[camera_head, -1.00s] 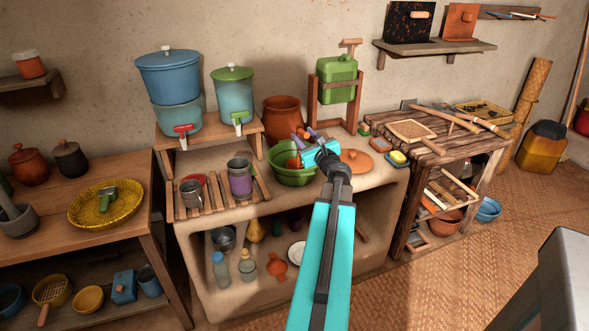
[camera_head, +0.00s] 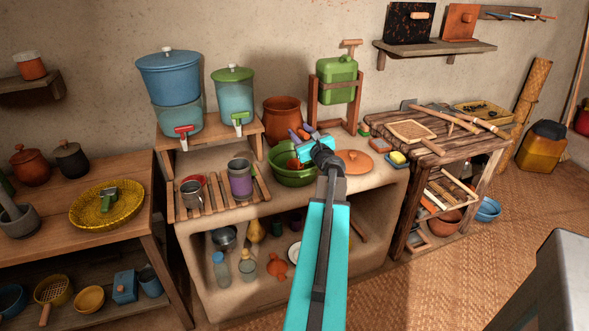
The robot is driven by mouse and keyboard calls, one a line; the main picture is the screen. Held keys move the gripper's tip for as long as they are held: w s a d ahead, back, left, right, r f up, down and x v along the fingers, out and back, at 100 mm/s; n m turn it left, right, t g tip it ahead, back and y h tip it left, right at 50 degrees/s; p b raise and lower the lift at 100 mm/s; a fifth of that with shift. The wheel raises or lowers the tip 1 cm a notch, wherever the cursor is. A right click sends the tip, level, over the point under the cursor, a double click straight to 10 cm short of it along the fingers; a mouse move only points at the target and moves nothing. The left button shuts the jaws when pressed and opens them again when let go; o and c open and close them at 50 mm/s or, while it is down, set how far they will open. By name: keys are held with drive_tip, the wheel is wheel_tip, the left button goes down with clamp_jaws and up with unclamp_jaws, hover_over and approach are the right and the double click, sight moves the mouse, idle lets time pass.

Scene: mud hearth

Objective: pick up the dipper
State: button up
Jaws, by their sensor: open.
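My gripper (camera_head: 302,133) is at the end of the turquoise arm, over the back of a green basin (camera_head: 291,179) on the clay hearth. Its two purple fingers are apart, with nothing seen between them. A small orange-red thing (camera_head: 293,163) shows inside the basin, below the gripper; it is partly hidden, and I cannot tell whether it is the dipper. No other thing is clearly a dipper. The gripper and wrist cover the basin's right back part.
A brown clay pot (camera_head: 283,118) stands close behind the basin, and a green jerrycan (camera_head: 337,80) hangs in a wooden frame to the right. An orange lid (camera_head: 354,163) lies right of the wrist. Mugs stand on a slatted rack (camera_head: 207,207) at left.

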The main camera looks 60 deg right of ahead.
drive_tip(key=shift+x, duration=1.1)
clamp_jaws()
